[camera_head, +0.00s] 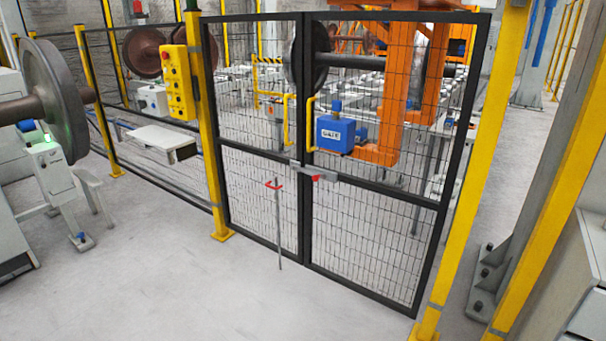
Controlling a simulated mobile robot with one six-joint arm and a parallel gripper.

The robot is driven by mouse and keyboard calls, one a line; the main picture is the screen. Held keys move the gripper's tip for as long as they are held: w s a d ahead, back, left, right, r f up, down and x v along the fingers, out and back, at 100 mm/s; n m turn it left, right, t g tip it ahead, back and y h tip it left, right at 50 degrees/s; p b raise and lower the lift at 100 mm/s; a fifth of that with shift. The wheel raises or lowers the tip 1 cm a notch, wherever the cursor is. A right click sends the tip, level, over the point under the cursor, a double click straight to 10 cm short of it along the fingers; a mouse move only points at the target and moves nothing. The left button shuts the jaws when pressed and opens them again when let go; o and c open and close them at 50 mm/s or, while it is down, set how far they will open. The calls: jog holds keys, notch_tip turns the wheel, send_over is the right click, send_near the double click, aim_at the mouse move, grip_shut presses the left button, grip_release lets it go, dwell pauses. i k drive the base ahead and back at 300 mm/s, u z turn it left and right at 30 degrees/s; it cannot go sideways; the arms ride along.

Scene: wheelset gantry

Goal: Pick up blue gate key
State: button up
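A blue block (335,135) with a white label, which seems to read "GATE", shows at the right leaf of the mesh gate (302,200). A smaller blue piece (336,105) shows just above it. I cannot tell which of these is the blue gate key, or whether the block is on the gate or behind the mesh. The two gate leaves are shut. A grey latch bar (300,168) with a red part (321,177) spans their meeting edges. My gripper is not in view.
A thin grey rod with a red top (274,184) stands before the gate. Yellow posts (470,180) flank it. A yellow control box (178,82) hangs at left. A wheelset (52,100) and grey machine stand far left, a grey cabinet (585,280) at right. The front floor is clear.

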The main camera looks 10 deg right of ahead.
aim_at(336, 104)
jog(key=i, duration=0.9)
jog(key=z, duration=0.05)
